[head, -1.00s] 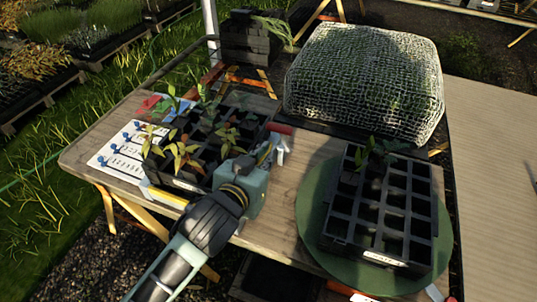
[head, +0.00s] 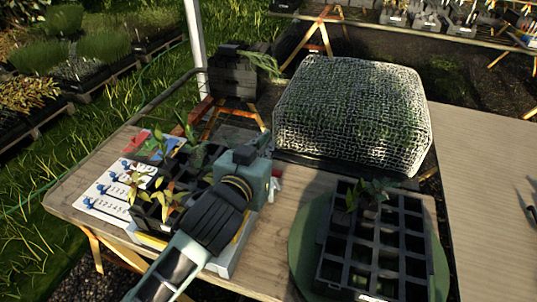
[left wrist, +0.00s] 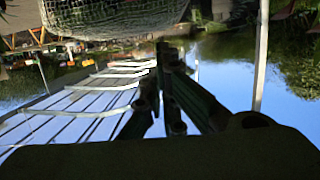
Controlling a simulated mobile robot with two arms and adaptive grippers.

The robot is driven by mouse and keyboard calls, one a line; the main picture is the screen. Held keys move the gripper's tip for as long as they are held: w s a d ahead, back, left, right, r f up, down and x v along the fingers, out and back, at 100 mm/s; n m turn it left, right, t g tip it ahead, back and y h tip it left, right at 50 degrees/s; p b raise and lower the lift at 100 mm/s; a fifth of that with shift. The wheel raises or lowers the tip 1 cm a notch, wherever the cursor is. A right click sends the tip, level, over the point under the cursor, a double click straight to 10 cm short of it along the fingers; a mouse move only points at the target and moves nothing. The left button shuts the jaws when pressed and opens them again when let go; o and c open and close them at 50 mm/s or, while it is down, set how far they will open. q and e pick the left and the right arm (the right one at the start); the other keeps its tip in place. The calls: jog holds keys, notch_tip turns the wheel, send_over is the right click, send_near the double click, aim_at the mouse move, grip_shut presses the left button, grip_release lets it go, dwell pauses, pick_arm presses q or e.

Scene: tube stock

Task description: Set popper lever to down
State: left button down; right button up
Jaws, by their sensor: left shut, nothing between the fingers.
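A black cell tray with leafy seedlings (head: 150,212) sits on the left of the table, over a pale base (head: 228,262) that looks like the popper. A small red piece (head: 275,186) shows just right of my left gripper; it may be the popper lever's grip, but the arm hides most of that area. My left gripper (head: 264,145) is over the tray's right side, pointing away from me. In the left wrist view its fingers (left wrist: 168,92) are together with nothing between them. I cannot tell whether it touches the lever. My right gripper is not in view.
A second black tray (head: 372,240) with a few seedlings stands on a round green disc (head: 300,240) at right. A net-covered tray (head: 352,110) stands behind. A numbered white card (head: 112,192) lies at left. The tabletop (head: 480,160) at far right is mostly clear.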

pick_arm(q)
jog(key=w+f, duration=0.2)
jog(key=w+d+f+p, duration=0.1)
jog(key=f, duration=0.1)
jog(key=shift+w, duration=0.35)
jog(key=shift+s+a+f, duration=0.15)
jog(key=shift+s+f, duration=0.05)
jog(key=shift+s, duration=0.15)
jog(key=shift+s+f, duration=0.1)
jog(key=shift+f, duration=0.2)
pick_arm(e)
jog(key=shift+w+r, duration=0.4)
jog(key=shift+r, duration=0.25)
